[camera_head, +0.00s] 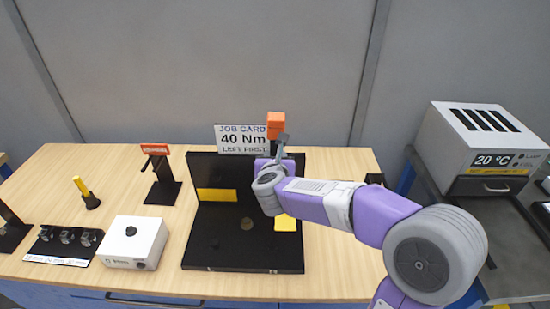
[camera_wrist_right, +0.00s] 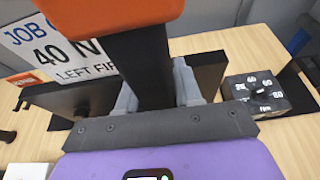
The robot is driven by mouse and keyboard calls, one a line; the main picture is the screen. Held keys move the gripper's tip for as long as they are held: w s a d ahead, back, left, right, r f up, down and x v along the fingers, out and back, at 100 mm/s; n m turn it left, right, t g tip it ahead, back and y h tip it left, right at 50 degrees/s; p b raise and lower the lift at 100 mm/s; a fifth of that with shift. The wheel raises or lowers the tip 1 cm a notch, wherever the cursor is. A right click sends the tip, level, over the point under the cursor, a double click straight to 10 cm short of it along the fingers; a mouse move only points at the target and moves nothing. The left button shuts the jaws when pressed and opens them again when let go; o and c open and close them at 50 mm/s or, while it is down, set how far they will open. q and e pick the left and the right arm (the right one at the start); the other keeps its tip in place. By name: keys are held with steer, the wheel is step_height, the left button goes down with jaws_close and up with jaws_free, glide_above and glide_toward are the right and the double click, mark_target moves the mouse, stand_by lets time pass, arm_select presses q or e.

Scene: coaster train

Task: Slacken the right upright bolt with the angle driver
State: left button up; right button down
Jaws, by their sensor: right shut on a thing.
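My right gripper (camera_wrist_right: 156,88) is shut on the black body of the angle driver (camera_wrist_right: 138,62), between its two grey fingers. The tool's orange end (camera_wrist_right: 110,10) sticks up above the fingers, and it also shows in the head view (camera_head: 276,124). The gripper (camera_head: 279,150) is over the right part of the black fixture (camera_head: 215,254), in front of the job card (camera_head: 228,140). The driver's lower end and the right upright bolt are hidden by my arm and gripper. A round bolt head (camera_head: 246,223) shows low on the fixture. My left gripper is not in view.
A dial box (camera_wrist_right: 258,95) stands right of the gripper in the wrist view. A white box (camera_head: 133,242), a black stand (camera_head: 161,180), a yellow-handled tool (camera_head: 83,188) and a socket tray (camera_head: 64,244) are at left. A grey oven (camera_head: 487,138) stands right.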

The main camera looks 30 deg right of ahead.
steer(key=shift+d+r, duration=0.2)
steer(key=shift+r, duration=0.05)
stand_by(0.4)
steer(key=shift+s+a+f+b, duration=0.1)
steer(key=shift+s+a+b, duration=0.05)
steer(key=shift+s+b, duration=0.15)
steer(key=shift+s+a+b, duration=0.2)
steer(key=shift+s+a, duration=0.35)
steer(key=shift+s, duration=0.2)
steer(key=shift+s+a+b, duration=0.15)
steer(key=shift+s+a, duration=0.4)
steer(key=shift+s, duration=0.2)
steer(key=shift+f, duration=0.15)
